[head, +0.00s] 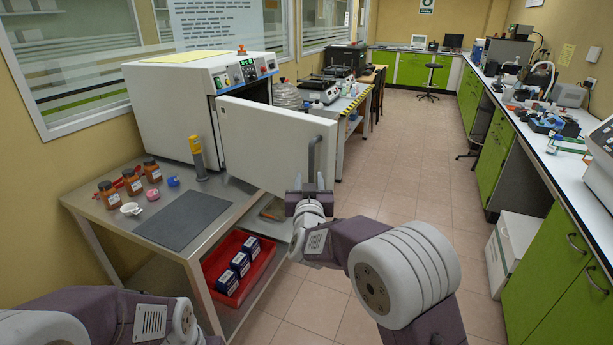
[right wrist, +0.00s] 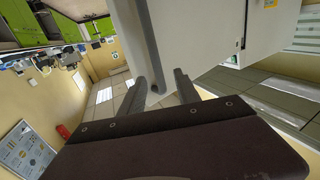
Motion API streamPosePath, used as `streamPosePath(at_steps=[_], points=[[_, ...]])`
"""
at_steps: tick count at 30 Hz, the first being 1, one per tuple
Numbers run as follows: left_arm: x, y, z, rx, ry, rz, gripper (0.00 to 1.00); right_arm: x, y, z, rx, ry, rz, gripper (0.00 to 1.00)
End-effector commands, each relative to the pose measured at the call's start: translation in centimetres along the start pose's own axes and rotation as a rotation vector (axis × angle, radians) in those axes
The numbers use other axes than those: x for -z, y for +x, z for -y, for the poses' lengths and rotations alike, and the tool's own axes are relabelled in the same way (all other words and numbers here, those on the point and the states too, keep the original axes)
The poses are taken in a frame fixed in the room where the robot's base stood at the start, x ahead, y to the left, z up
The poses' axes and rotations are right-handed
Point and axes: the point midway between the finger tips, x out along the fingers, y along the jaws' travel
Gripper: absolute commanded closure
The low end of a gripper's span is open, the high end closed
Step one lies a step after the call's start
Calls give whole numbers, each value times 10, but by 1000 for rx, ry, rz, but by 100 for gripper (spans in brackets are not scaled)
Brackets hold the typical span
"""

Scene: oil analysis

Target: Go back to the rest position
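My right gripper (head: 309,186) is at the lower end of the door handle of the white oven (head: 165,115). The oven door (head: 270,140) stands swung open, with its grey handle (head: 313,158) on the face toward the aisle. In the right wrist view, my right gripper (right wrist: 160,92) has its two fingers apart. The handle (right wrist: 146,45) reaches down between them with gaps showing on both sides, so it does not look clamped. My left arm shows at the lower left of the head view; its gripper is out of the picture.
A steel table (head: 215,226) below the oven bears brown bottles (head: 132,181), a grey mat (head: 185,222) and a yellow-topped tool (head: 197,158). A red tray (head: 262,282) with blue boxes sits beneath.

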Motion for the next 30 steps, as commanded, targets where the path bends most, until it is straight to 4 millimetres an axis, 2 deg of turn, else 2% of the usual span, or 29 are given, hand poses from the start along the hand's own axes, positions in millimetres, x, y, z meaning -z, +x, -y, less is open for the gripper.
streamPosePath(at_steps=[2,5,8,9,11,12,14,17,18,21,24,25,27,30], points=[[1,-10,0,0,0,0,64,17,3,-14,-24,6,-11,61],[3,-26,0,0,0,0,64,54,5,-45,-74,19,-41,61],[6,-54,-1,0,0,0,64,94,-7,-94,-116,-9,-25,61],[7,-70,-1,0,0,0,64,93,-20,-111,-94,-33,58,61],[8,-78,-2,0,0,-1,64,64,-42,-120,-39,-49,211,61],[9,-82,-2,0,0,-1,64,42,-58,-123,-6,-54,313,61],[9,-87,-2,0,0,0,64,11,-86,-126,34,-56,459,61],[10,-93,-2,0,0,0,64,-39,-143,-129,84,-55,710,61],[10,-94,-2,0,0,0,64,-60,-170,-130,99,-54,816,61],[10,-93,-2,0,0,0,64,-105,-237,-133,123,-58,1069,61],[10,-92,-2,0,0,0,64,-134,-293,-138,123,-66,1277,61],[10,-92,-2,0,0,0,64,-138,-305,-140,119,-68,1326,61],[10,-92,-2,0,0,0,64,-144,-327,-143,104,-65,1414,61],[10,-92,-2,0,0,0,64,-146,-342,-145,78,-44,1477,61]])
